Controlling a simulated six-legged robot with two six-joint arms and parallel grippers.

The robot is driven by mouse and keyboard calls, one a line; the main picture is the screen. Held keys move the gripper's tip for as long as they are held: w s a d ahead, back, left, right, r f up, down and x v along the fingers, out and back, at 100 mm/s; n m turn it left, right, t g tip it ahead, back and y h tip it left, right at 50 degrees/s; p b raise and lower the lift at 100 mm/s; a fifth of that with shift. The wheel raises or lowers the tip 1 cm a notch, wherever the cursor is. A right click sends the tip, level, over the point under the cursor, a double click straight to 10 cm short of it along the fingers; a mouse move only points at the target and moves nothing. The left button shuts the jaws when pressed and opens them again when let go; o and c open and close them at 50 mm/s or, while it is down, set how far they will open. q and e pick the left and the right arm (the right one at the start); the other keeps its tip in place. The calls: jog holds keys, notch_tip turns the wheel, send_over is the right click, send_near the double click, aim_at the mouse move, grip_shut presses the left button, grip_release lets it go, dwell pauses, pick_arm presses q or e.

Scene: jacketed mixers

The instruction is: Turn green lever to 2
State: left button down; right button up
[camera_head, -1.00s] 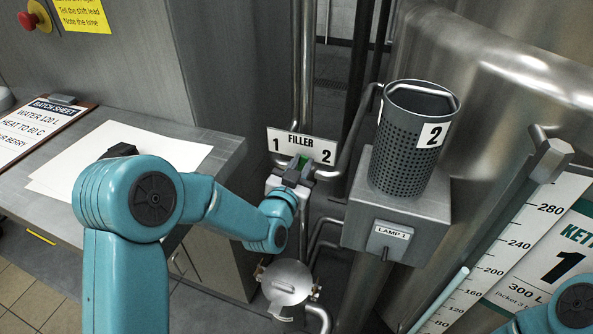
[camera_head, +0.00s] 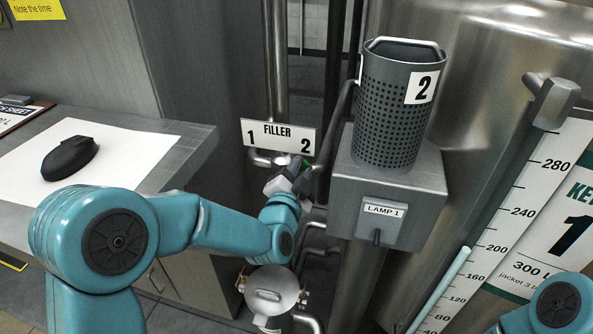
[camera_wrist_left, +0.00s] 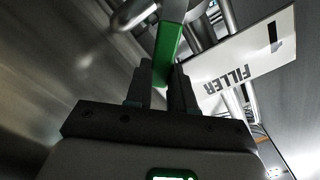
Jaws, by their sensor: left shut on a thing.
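The green lever (camera_wrist_left: 168,48) runs up from between the two dark fingers in the left wrist view. My left gripper (camera_wrist_left: 166,85) is shut on it. In the head view my left gripper (camera_head: 293,178) is just below the 2 end of the white FILLER sign (camera_head: 277,138), which has 1 on its left and 2 on its right. Only a little of the lever shows there; the gripper hides most of it. The sign also shows upside down in the left wrist view (camera_wrist_left: 235,70). My right gripper is out of view.
A perforated grey cylinder (camera_head: 390,125) marked 2 stands on the LAMP 1 box (camera_head: 385,200), right of the lever. Steel pipes (camera_head: 277,60) run behind the sign. A lidded steel vessel (camera_head: 270,290) is below. A dark object (camera_head: 70,157) lies on white paper at left.

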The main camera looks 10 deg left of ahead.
pick_arm(q)
jog(key=shift+r, duration=0.1)
dwell(0.3)
jog(key=c, duration=1.3)
grip_release()
jog(key=o, duration=0.3)
jog(key=shift+w+d+f, duration=0.1)
jog(key=shift+w+f, duration=0.05)
jog(key=shift+f, duration=0.05)
jog(key=shift+o, duration=0.2)
jog(key=shift+r, duration=0.1)
jog(key=s+b, duration=0.9)
jog(key=s, duration=0.7)
jog(key=shift+s+a+b, duration=0.2)
jog(key=shift+a+b, duration=0.1)
jog(key=shift+b, duration=0.1)
